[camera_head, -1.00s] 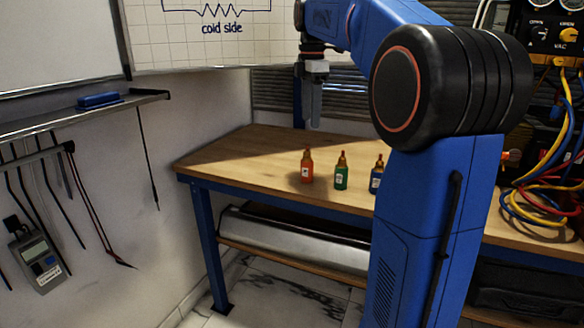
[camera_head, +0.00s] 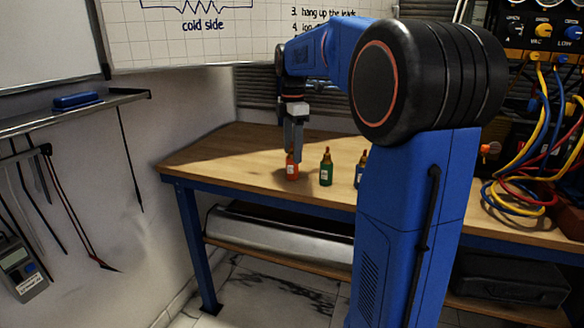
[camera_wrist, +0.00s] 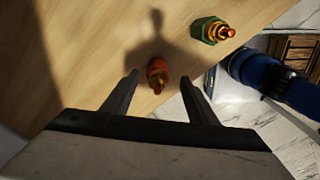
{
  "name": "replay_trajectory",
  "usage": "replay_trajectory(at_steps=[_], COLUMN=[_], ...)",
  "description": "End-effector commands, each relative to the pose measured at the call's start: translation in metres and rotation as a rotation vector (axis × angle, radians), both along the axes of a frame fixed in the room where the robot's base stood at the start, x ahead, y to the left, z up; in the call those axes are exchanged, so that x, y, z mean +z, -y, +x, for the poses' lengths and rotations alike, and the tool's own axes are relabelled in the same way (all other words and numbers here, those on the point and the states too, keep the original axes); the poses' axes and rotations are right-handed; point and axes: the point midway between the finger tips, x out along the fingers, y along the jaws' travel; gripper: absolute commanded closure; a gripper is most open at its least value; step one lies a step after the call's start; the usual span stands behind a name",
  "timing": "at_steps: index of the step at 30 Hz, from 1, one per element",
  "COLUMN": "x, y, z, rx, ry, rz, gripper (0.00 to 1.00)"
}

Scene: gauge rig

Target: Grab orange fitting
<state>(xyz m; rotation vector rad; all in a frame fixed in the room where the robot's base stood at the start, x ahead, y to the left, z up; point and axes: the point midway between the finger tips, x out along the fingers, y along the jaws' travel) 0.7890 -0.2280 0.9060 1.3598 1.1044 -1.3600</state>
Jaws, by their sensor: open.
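The orange fitting (camera_head: 292,168) is a small bottle-shaped piece with a pale label, standing upright on the wooden bench near its front edge. In the wrist view the orange fitting (camera_wrist: 157,74) shows from above, between and a little beyond the fingertips. My gripper (camera_head: 294,158) points down over it, and its fingers hide part of the fitting's top in the head view. In the wrist view my gripper (camera_wrist: 160,80) is open, with one finger on each side and nothing held.
A green fitting (camera_head: 326,168) stands just right of the orange one, and a blue fitting (camera_head: 361,170) stands further right, partly behind my arm. The bench top (camera_head: 225,150) is clear to the left. Coloured cables (camera_head: 520,190) hang at the right.

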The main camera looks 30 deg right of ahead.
Motion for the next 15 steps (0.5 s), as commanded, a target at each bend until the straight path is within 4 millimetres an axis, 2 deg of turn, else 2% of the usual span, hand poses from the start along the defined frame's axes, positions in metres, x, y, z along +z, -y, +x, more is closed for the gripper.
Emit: replay_trajectory(at_steps=[10,15], x=[-0.04,-0.052], y=[0.0,0.0], z=[0.004,0.004], rx=[0.0,0.0], ry=[-0.002,0.0], rz=[0.0,0.0], gripper=[0.47,0.47])
